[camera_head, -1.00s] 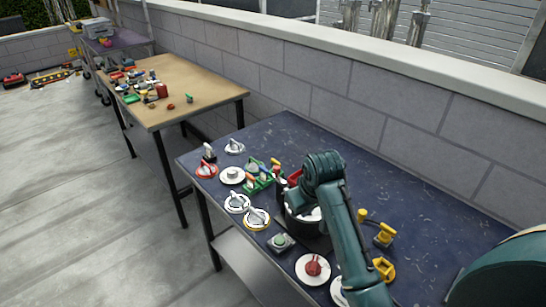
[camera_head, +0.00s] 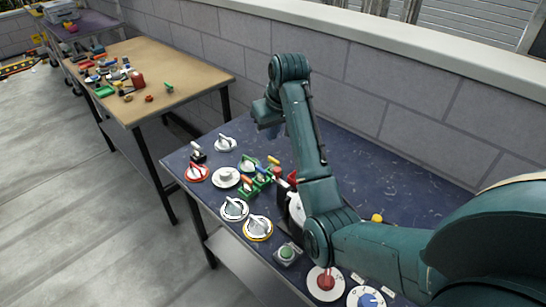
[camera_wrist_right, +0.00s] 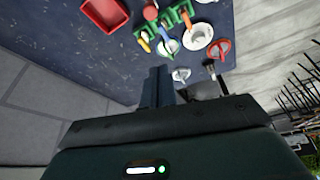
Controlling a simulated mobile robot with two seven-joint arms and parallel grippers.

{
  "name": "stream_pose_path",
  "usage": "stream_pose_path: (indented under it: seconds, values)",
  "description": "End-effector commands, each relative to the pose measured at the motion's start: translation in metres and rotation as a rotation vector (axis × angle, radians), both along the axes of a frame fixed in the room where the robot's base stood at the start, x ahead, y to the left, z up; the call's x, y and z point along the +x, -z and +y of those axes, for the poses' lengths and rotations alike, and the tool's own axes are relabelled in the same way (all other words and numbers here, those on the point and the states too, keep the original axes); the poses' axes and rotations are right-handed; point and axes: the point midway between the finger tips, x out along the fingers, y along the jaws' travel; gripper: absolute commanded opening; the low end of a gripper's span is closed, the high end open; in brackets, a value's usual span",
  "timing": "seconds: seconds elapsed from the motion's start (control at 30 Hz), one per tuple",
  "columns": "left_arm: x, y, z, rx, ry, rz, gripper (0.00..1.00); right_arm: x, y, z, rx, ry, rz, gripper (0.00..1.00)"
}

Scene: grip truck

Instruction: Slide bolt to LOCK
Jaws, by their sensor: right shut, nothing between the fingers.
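My right gripper (camera_head: 268,118) is shut and empty, held above the far left part of the blue table (camera_head: 385,160). In the right wrist view its fingers (camera_wrist_right: 157,88) are together, with tabletop and controls beyond them. I cannot tell which fixture is the slide bolt, and no LOCK marking is readable. A yellow part (camera_head: 377,218) shows just behind my right forearm, which hides most of what is around it. A small black-handled control (camera_head: 198,153) stands at the table's left end. My left gripper is not in view.
Grey-handled dials (camera_head: 257,228), a red-handled dial (camera_head: 196,172), green levers (camera_head: 262,184), a green button (camera_head: 287,253) and a red knob (camera_head: 325,282) line the table's front. A red tray (camera_wrist_right: 104,14) shows in the wrist view. A block wall (camera_head: 350,85) runs behind.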

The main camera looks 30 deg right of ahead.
Motion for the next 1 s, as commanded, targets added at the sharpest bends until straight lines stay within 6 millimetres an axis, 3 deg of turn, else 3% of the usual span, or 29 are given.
stream_pose_path:
  seconds: [0.17,0.63,1.0]
  values:
    - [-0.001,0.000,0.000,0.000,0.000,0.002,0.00,0.004,0.014,0.000,0.001,0.000,0.005,0.00]
    - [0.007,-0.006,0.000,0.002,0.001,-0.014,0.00,0.032,0.095,0.001,0.001,-0.001,0.005,0.00]
    - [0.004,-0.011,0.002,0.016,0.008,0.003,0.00,-0.003,0.094,0.000,0.001,0.000,0.000,0.00]
